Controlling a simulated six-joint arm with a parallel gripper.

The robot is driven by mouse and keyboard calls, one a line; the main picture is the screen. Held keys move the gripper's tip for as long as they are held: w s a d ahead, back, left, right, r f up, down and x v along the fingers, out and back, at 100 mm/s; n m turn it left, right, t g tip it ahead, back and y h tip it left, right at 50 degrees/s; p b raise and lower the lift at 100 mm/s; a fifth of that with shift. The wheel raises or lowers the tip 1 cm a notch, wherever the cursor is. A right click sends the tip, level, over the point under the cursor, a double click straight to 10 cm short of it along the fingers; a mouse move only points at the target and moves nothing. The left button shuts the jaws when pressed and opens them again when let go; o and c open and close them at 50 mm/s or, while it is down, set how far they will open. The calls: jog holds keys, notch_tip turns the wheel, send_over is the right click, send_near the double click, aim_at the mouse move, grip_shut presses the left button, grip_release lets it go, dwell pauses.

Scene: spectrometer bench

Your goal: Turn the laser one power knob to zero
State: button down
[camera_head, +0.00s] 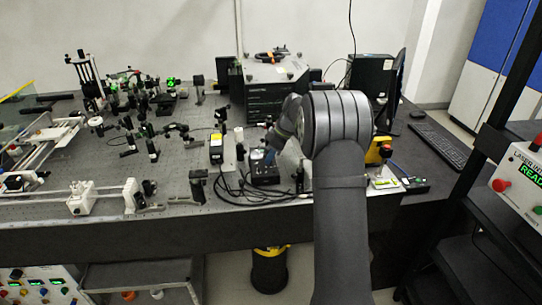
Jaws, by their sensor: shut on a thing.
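My arm reaches over the bench from the front. My gripper (269,157) points down at a small black control box (264,178) near the front middle of the bench. Its blue-tinted fingertips are at the top of this box. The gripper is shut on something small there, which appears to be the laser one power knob. The knob itself is hidden by the fingers and too small to make out, so its setting cannot be read. Any label on the box is not legible.
Loose black cables (232,188) lie left of the box. A yellow-topped device (379,150) stands to the right of my arm. Optics crowd the left of the bench (60,210); a keyboard (440,144) lies at right.

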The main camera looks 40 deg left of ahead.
jog(key=c, duration=1.3)
grip_release()
jog(key=shift+c, duration=0.2)
jog(key=v, duration=1.7)
jog(key=shift+d+r, duration=0.15)
jog(key=shift+r, duration=0.05)
jog(key=x, duration=1.7)
jog(key=shift+f, duration=0.2)
jog(key=shift+r, duration=0.1)
